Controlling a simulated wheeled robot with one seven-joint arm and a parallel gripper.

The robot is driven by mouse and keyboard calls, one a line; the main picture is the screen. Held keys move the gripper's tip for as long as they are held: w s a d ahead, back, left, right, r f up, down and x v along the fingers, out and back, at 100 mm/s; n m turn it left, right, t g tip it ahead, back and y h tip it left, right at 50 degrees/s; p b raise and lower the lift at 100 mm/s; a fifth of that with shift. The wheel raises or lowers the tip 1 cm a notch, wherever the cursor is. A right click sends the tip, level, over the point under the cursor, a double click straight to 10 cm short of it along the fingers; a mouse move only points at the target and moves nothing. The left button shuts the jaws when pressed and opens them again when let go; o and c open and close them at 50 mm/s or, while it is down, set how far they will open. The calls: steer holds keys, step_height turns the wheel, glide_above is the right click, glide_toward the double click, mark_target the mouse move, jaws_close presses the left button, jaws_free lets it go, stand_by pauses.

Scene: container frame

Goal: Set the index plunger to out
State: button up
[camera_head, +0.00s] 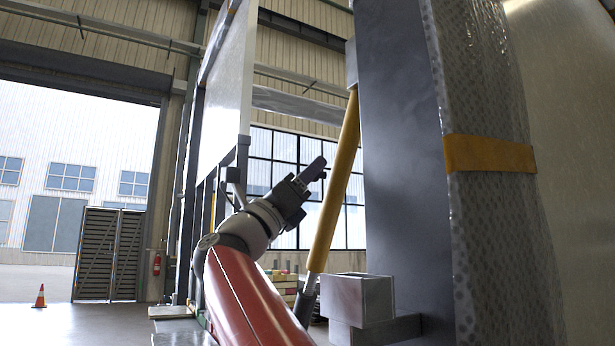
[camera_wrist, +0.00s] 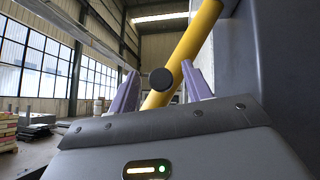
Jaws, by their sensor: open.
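The index plunger shows as a round black knob (camera_wrist: 160,79) in the wrist view, seen end-on in front of a slanted yellow bar (camera_wrist: 190,45). My gripper (camera_wrist: 161,70) is open, with one purple-grey finger on each side of the knob and visible gaps between. I cannot tell how deep the knob sits between the fingers, or whether the plunger is in or out. In the head view my gripper (camera_head: 319,167) is just left of the yellow bar (camera_head: 337,180). A small dark piece beside the fingertips there may be the knob.
A tall dark post (camera_head: 400,160) with a wrapped load (camera_head: 490,230) stands right of the bar. A grey open box (camera_head: 362,298) sits low by the bar's foot. A white panel (camera_head: 225,90) rises at the left. An orange cone (camera_head: 40,296) stands far left on open floor.

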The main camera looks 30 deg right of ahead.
steer(key=b+v, duration=0.2)
steer(key=v, duration=0.5)
steer(key=shift+b, duration=0.35)
